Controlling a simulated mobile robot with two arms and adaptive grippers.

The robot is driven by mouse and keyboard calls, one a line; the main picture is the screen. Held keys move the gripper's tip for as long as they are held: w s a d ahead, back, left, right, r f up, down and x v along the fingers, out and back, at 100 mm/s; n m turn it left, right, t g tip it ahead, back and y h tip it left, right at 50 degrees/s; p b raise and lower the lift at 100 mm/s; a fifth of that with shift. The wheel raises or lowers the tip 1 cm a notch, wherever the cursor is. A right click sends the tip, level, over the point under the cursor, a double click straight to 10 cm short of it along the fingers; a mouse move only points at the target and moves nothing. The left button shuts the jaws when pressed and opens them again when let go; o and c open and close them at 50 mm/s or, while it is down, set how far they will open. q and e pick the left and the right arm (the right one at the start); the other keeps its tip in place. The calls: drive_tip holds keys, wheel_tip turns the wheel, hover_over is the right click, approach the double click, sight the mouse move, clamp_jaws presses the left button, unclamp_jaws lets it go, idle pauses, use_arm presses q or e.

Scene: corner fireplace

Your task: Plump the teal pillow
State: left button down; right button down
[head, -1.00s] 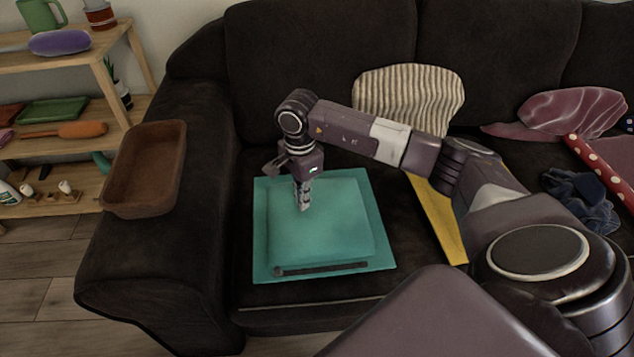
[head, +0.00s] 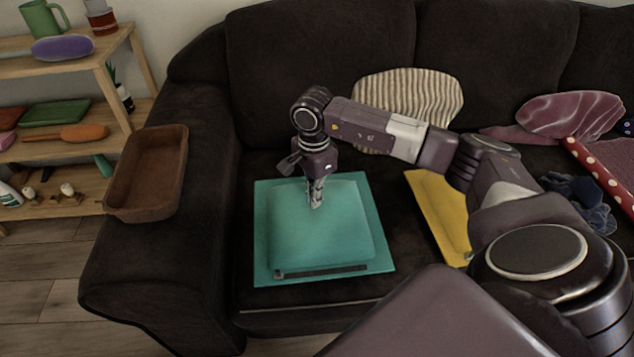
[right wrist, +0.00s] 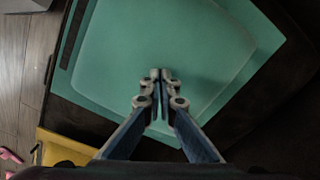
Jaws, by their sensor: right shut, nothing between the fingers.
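The teal pillow (head: 300,240) lies flat on the left seat of the dark sofa, with a dark strip along its front edge. It also fills much of the right wrist view (right wrist: 130,40). My right gripper (head: 315,204) points down at the pillow's upper middle, its fingers shut and empty. In the right wrist view the closed fingertips (right wrist: 160,76) are over the teal surface. The tips appear to be at or very near the fabric; I cannot tell whether they press on it. My left gripper is not in view.
A brown tray (head: 146,185) sits on the sofa's left armrest. A yellow pillow (head: 436,205) lies to the right, partly behind my arm. A striped cushion (head: 410,92) leans on the backrest. A wooden shelf (head: 70,62) with several items stands at left.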

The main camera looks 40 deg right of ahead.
drive_tip(key=shift+s+d+r, duration=0.15)
drive_tip(key=shift+d+r, duration=0.1)
drive_tip(key=shift+f, duration=0.15)
drive_tip(key=shift+f+b, duration=1)
drive_tip(key=shift+f, duration=0.3)
drive_tip(key=shift+d+r, duration=0.1)
